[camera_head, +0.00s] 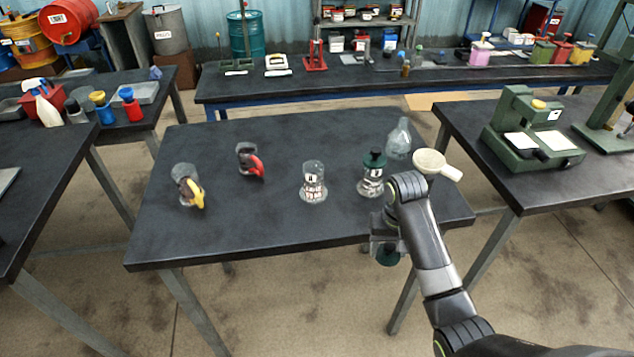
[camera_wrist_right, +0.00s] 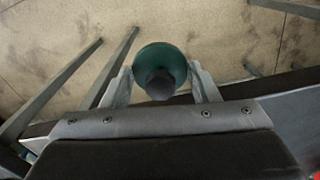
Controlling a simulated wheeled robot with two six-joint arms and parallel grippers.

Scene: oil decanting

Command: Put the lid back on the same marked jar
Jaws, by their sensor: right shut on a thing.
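My right gripper (camera_head: 387,247) is shut on a dark green lid (camera_head: 388,258) in front of the table's front edge, over the floor. In the right wrist view the lid (camera_wrist_right: 160,68) sits between the two fingers (camera_wrist_right: 160,85), its dark knob facing the camera. An open clear glass jar (camera_head: 313,186) with dark and reddish label marks stands upright on the table, left of and behind the gripper. A second labelled glass jar (camera_head: 372,178) wears a green lid, just behind my right wrist. The label wording is too small to read surely. My left gripper is out of view.
A clear flask (camera_head: 398,142) and a pale funnel (camera_head: 430,161) are at the table's right. The front-middle of the dark table (camera_head: 250,222) is clear.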

